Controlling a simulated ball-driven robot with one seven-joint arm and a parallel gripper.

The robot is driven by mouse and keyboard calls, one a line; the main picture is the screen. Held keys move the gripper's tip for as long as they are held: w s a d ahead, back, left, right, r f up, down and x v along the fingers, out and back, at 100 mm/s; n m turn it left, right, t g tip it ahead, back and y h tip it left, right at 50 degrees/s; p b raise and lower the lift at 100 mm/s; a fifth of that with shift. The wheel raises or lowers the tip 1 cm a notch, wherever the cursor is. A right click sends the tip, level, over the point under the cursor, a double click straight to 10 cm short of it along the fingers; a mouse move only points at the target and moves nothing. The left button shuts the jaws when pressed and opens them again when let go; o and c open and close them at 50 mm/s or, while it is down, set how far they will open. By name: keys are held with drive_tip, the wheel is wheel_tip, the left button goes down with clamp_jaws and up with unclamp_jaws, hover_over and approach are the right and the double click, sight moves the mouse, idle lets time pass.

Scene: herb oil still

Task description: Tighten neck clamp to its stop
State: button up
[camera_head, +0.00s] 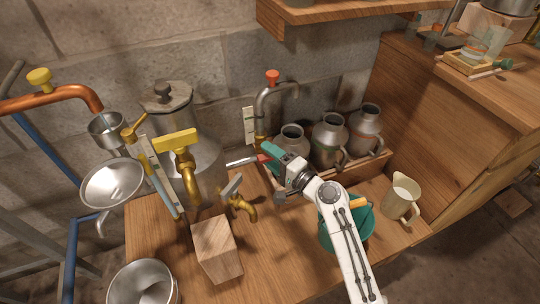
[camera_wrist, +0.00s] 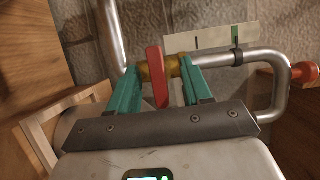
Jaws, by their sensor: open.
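Nothing is labelled as the neck clamp, and I cannot tell for certain which fitting it is. My gripper (camera_head: 267,152) is open at the bent steel pipe (camera_head: 259,104) behind the bench. In the wrist view, a red lever (camera_wrist: 157,76) on a brass fitting (camera_wrist: 172,66) shows between my two teal fingers (camera_wrist: 160,88), with gaps on both sides. The steel still (camera_head: 203,160) stands to the left. A yellow T-handle (camera_head: 175,139) is in front of it, and a brass lever (camera_head: 134,127) is near its neck.
Several grey milk cans (camera_head: 330,138) stand right of my gripper. A cream jug (camera_head: 402,197) and a teal bowl (camera_head: 361,231) are near my arm. A wood block (camera_head: 215,247) and brass tap (camera_head: 242,207) stand at the front. A white marked card (camera_head: 249,126) is beside the pipe.

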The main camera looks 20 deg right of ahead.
drive_tip(key=v, duration=1.1)
drive_tip(key=s+a+f+n+g, duration=0.4)
drive_tip(key=s+f+n+g, duration=0.5)
drive_tip(key=s, duration=0.4)
drive_tip(key=s+d+f+n+g+h, duration=0.1)
drive_tip(key=s+d+n+g+h, duration=0.15)
drive_tip(key=s, duration=0.45)
drive_tip(key=s+d+n+g+h, duration=0.1)
drive_tip(key=s+d+g+h, duration=0.3)
drive_tip(key=s, duration=0.4)
wheel_tip(320, 180, up, 22)
drive_tip(key=s+p, duration=0.1)
drive_tip(key=p, duration=2.1)
drive_tip(key=shift+d+h, duration=0.2)
drive_tip(key=shift+h, duration=0.15)
